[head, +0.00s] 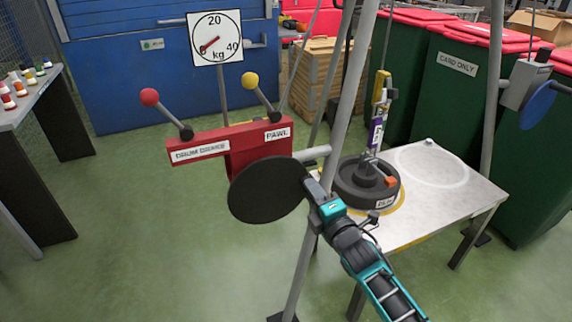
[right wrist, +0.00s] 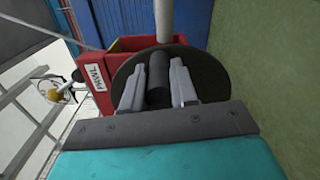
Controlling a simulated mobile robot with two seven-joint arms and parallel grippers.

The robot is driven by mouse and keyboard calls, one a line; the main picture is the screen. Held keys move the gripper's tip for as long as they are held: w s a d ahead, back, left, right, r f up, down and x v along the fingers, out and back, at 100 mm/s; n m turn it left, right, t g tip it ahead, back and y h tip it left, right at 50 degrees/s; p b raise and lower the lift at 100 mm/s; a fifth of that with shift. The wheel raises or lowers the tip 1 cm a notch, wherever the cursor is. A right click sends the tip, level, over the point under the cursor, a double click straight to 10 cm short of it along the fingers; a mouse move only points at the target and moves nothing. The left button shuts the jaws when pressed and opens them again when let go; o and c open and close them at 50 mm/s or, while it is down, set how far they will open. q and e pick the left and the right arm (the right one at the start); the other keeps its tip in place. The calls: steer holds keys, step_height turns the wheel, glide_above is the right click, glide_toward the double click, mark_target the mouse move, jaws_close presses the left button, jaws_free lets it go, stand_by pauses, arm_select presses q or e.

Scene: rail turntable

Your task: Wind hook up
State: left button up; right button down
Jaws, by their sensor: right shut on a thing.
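The red winch housing (head: 258,145) carries a black disc (head: 265,190) on its near side. My right gripper (head: 316,190) is at the disc's right edge; in the right wrist view its fingers (right wrist: 158,88) are shut on a dark round handle (right wrist: 157,72) in front of the disc. A yellow hook block (head: 380,86) hangs on a line above the metal table. A purple and white hanging piece (head: 376,132) is below it, reaching down to a black round weight (head: 352,193) on the table. The hook's exact engagement is too small to tell. My left gripper is out of view.
Levers labelled drum brake (head: 150,98) and pawl (head: 250,80) rise from the housing. The dial's (head: 228,45) red pointer points lower left, near the low end. Frame poles (head: 348,100) stand beside the metal table (head: 440,200), which has an empty white ring. Green bins (head: 455,95) stand behind.

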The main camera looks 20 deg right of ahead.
step_height(320, 180, down, 3)
steer(key=m, duration=0.3)
steer(key=shift+s+f+b, duration=0.15)
steer(key=shift+f+b, duration=0.05)
steer(key=shift+b, duration=0.2)
